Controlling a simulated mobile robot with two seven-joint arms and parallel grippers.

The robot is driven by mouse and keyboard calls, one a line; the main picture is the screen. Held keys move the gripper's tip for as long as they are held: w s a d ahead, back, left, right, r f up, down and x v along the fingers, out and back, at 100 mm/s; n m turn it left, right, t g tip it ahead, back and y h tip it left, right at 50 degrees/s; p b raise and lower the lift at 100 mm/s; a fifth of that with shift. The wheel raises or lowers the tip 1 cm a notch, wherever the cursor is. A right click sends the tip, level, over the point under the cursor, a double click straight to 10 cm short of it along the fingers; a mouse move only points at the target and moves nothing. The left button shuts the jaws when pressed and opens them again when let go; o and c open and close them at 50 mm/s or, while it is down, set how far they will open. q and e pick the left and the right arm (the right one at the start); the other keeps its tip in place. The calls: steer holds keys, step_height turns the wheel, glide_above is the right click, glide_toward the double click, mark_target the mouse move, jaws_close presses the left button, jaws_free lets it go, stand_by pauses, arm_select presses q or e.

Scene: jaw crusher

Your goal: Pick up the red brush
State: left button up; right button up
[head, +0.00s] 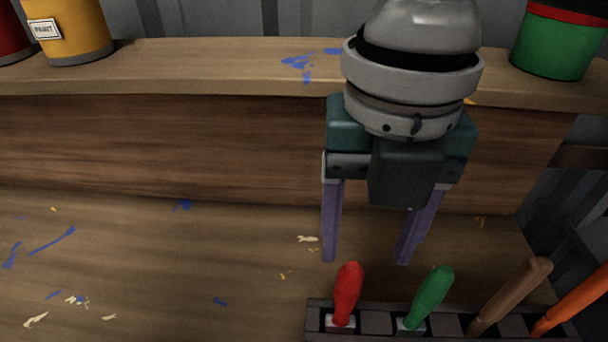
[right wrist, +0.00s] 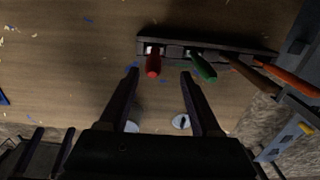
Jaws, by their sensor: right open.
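The red brush (head: 346,292) stands with its red handle up in a slot of a dark rack (head: 374,323) at the bottom right of the head view. It also shows in the right wrist view (right wrist: 153,62). Its lower part is hidden in the rack. My right gripper (head: 368,254) is open and empty, pointing down just behind the rack, with its fingers spread above the bench. In the right wrist view the red handle lies ahead of the fingertips (right wrist: 160,74), nearer the left one, and apart from both.
The rack also holds a green-handled tool (head: 430,297), a brown-handled tool (head: 511,294) and an orange-handled tool (head: 575,299). A raised wooden shelf (head: 200,65) runs behind, with a yellow paint can (head: 80,30) and a green can (head: 556,45). The paint-spotted bench (head: 130,260) at left is free.

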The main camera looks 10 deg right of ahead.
mark_target(348, 293)
steer(key=f, duration=0.6)
steer(key=a+f, duration=0.1)
steer(key=f, duration=0.1)
steer(key=shift+s+f, duration=0.15)
steer(key=shift+f, duration=0.25)
jaws_close()
